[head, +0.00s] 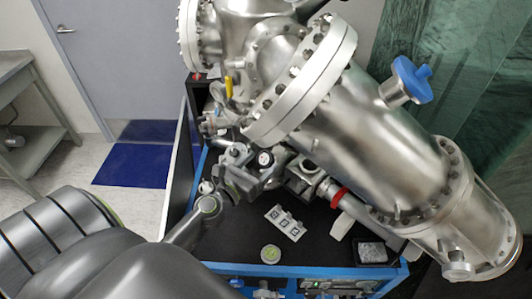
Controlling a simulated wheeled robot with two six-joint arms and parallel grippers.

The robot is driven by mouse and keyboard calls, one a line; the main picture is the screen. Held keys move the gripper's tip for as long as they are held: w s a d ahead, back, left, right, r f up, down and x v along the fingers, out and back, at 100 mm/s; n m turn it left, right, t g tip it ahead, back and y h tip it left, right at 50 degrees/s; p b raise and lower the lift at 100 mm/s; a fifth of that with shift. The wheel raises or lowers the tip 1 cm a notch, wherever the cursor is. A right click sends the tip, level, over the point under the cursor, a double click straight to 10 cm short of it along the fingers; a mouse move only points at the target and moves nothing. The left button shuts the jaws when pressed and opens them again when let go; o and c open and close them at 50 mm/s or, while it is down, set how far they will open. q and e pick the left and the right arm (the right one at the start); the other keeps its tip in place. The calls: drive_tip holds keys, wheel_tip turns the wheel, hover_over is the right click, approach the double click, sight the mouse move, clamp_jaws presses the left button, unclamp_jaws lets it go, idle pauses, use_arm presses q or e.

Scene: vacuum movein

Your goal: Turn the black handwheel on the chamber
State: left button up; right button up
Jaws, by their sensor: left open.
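The steel chamber (375,130) fills the upper right of the head view, tilted, with large bolted flanges. A small black round part with a pale centre (265,158) sits below the middle flange. It may be the black handwheel, but it is too small to be sure. My left arm comes in from the lower left, and my left gripper (250,178) is among the grey fittings beside this round part. The gripper is open. Its fingers blend with the fittings, so I cannot tell whether they touch or surround anything. My right gripper is out of view.
A blue handle (411,80) sticks out from the chamber's upper right side. A blue-edged cart with a black top (325,250) stands below, carrying a small white panel (286,222) and a round greenish item (270,254). A steel bench (30,90) stands at far left.

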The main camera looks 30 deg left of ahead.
sight(264, 161)
use_arm(q)
drive_tip(key=shift+w+d, duration=0.15)
drive_tip(key=shift+w, duration=1.5)
